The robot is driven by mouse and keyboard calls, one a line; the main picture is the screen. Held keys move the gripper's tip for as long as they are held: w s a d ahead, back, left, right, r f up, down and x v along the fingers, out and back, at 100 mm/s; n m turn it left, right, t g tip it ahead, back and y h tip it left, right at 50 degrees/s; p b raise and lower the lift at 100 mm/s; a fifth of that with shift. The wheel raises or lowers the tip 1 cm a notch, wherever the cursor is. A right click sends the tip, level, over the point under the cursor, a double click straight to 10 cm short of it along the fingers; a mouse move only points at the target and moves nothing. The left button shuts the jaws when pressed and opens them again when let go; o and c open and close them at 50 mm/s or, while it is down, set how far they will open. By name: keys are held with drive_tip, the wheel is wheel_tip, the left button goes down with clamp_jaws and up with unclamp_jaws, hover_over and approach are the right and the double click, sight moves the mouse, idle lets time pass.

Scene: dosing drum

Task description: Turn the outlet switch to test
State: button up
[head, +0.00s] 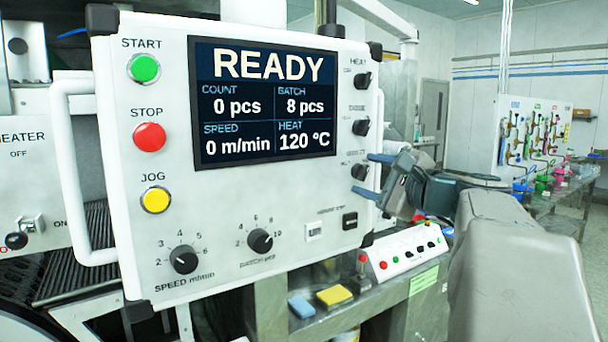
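The outlet switch (359,172) seems to be the lowest of three black rotary knobs down the right edge of the white control panel (225,195); its label is too blurred to read for sure. My gripper (364,176) comes in from the right with two blue fingers spread apart. One finger tip is just above and right of this knob, the other just below it. I cannot tell whether either finger touches the knob. The knob's exact pointing direction is too small to read.
Two similar black knobs (362,80) (361,128) sit above it. The panel's screen (262,103) reads READY. A white handle (378,150) runs along the panel's right edge, close to the fingers. A small button box (405,252), sponges (335,295) and a bench are below.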

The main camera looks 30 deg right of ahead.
drive_tip(key=s+d+b, duration=0.1)
drive_tip(key=s+b, duration=0.1)
drive_tip(key=s, duration=1.1)
drive_tip(key=shift+s+b, duration=0.3)
drive_tip(key=shift+s, duration=0.1)
